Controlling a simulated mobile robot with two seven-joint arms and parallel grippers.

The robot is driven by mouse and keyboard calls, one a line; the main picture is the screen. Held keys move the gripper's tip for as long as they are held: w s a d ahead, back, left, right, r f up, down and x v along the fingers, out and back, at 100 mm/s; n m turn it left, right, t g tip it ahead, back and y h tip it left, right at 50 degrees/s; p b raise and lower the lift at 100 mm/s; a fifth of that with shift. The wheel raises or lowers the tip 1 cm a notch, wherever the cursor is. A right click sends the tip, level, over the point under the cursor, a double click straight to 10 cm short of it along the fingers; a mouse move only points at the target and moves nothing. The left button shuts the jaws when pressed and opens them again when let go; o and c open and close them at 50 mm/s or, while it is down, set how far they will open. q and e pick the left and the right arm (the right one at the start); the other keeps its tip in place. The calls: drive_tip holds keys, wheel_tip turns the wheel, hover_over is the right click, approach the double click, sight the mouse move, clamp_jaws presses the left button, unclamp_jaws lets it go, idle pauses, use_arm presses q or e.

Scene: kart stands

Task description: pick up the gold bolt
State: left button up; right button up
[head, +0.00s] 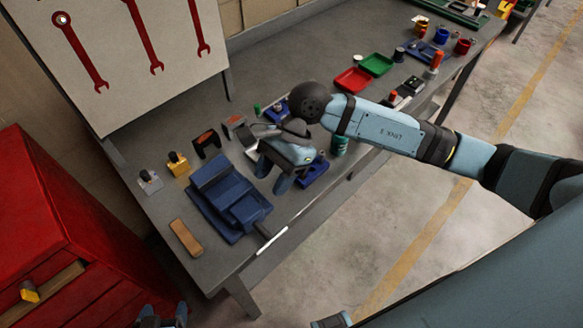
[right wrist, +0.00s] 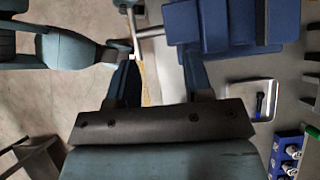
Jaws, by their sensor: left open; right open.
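A small gold piece with a dark top (head: 178,163) stands at the left back of the bench, beside a similar silver piece (head: 149,181). Another yellow piece with a dark part (head: 29,292) is at the red cabinet's drawer. I cannot tell which of these is the gold bolt. My right gripper (head: 272,172) is open and empty above the bench, right of the blue vise; in the right wrist view its fingers (right wrist: 160,80) are apart. My left gripper (head: 164,312) is open at the bottom edge, right of the cabinet and mostly out of frame.
The blue vise (head: 225,190) stands on the grey bench (head: 160,215), with a wooden block (head: 185,238) in front. A metal tray (right wrist: 238,86) and a blue socket holder (right wrist: 277,150) lie near my right gripper. The red cabinet (head: 50,215) borders the bench's left side.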

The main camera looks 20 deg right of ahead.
drive_tip(key=w+d+r+n+t+h, duration=0.2)
drive_tip(key=w+d+t+h, duration=0.1)
drive_tip(key=w+d+h, duration=0.5)
drive_tip(key=shift+y, duration=0.5)
drive_tip(key=f, duration=0.2)
drive_tip(key=s+d+f+p, duration=0.1)
drive_tip(key=f, duration=0.5)
drive_tip(key=shift+s+d+p, duration=0.25)
drive_tip(key=shift+d+p, duration=0.05)
drive_tip(key=shift+p, duration=0.05)
drive_tip(key=f, duration=0.1)
drive_tip(key=f+p, duration=0.1)
drive_tip(key=f, duration=0.2)
drive_tip(key=shift+s+d+f+p, duration=0.15)
drive_tip(key=shift+s+p, duration=0.1)
drive_tip(key=shift+p, duration=0.1)
drive_tip(key=shift+f, duration=0.55)
use_arm(q)
drive_tip(key=r, duration=0.1)
drive_tip(key=a+r, duration=0.1)
drive_tip(key=r, duration=0.1)
drive_tip(key=shift+w+r, duration=0.15)
drive_tip(key=shift+r, duration=0.1)
use_arm(e)
clamp_jaws()
